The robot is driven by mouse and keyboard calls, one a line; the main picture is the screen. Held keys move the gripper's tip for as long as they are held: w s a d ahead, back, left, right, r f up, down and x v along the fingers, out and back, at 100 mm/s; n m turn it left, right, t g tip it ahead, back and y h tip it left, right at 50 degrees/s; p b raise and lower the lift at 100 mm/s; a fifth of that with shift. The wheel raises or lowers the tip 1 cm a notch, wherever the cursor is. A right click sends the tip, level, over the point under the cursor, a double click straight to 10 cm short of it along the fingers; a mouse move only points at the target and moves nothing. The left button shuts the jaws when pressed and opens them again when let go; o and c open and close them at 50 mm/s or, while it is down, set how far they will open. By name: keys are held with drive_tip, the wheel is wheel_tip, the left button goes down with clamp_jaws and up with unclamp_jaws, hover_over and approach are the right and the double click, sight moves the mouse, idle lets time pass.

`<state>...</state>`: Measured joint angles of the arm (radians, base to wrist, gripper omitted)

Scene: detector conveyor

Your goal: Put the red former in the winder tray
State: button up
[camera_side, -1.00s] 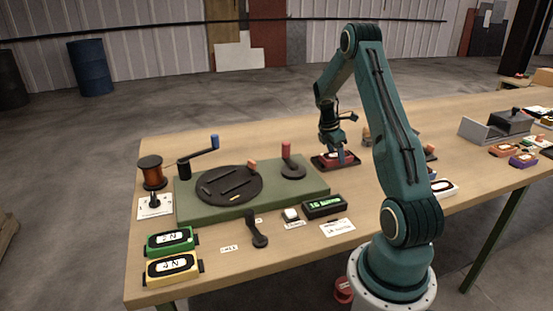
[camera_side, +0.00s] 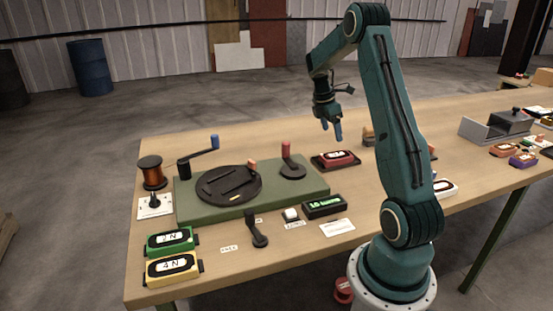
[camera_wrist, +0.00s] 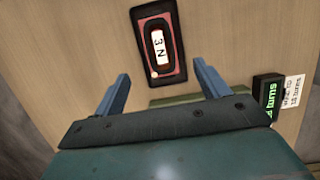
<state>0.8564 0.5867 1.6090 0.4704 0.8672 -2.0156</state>
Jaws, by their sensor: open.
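The red former (camera_side: 337,157), a small rounded block with a white label, lies in the dark winder tray (camera_side: 352,167) to the right of the green winder base. In the wrist view the red former (camera_wrist: 158,44) shows its label reading 3 N, inside the rim of the tray (camera_wrist: 179,72). My gripper (camera_side: 331,138) is above and slightly left of the tray, with empty space between its blue fingers. In the wrist view my gripper (camera_wrist: 160,78) is open and empty, and the former lies beyond the fingertips, apart from them.
The green winder base (camera_side: 255,205) with a dark disc and cranks stands left of the tray. A lit counter (camera_side: 322,206) and white cards are in front. Green (camera_side: 170,242) and yellow (camera_side: 172,268) blocks lie at the near left. A grey open box (camera_side: 490,132) stands at right.

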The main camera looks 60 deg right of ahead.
drive_tip(key=shift+v, duration=1.15)
drive_tip(key=w+a+r+m+t, duration=0.2)
drive_tip(key=a+r, duration=0.4)
drive_tip(key=a, duration=0.5)
drive_tip(key=w+a+r+m+t, duration=0.2)
drive_tip(key=a+r, duration=0.4)
drive_tip(key=a, duration=0.6)
drive_tip(key=s+a+m+t+y, duration=0.1)
drive_tip(key=s+a+m+t, duration=0.1)
drive_tip(key=s+a, duration=0.4)
drive_tip(key=s+a+m+t+y, duration=0.1)
drive_tip(key=s+a, duration=0.5)
drive_tip(key=a, duration=0.7)
drive_tip(key=shift+s+a+m+t, duration=0.35)
drive_tip(key=shift+m+t, duration=0.15)
drive_tip(key=shift+m, duration=0.5)
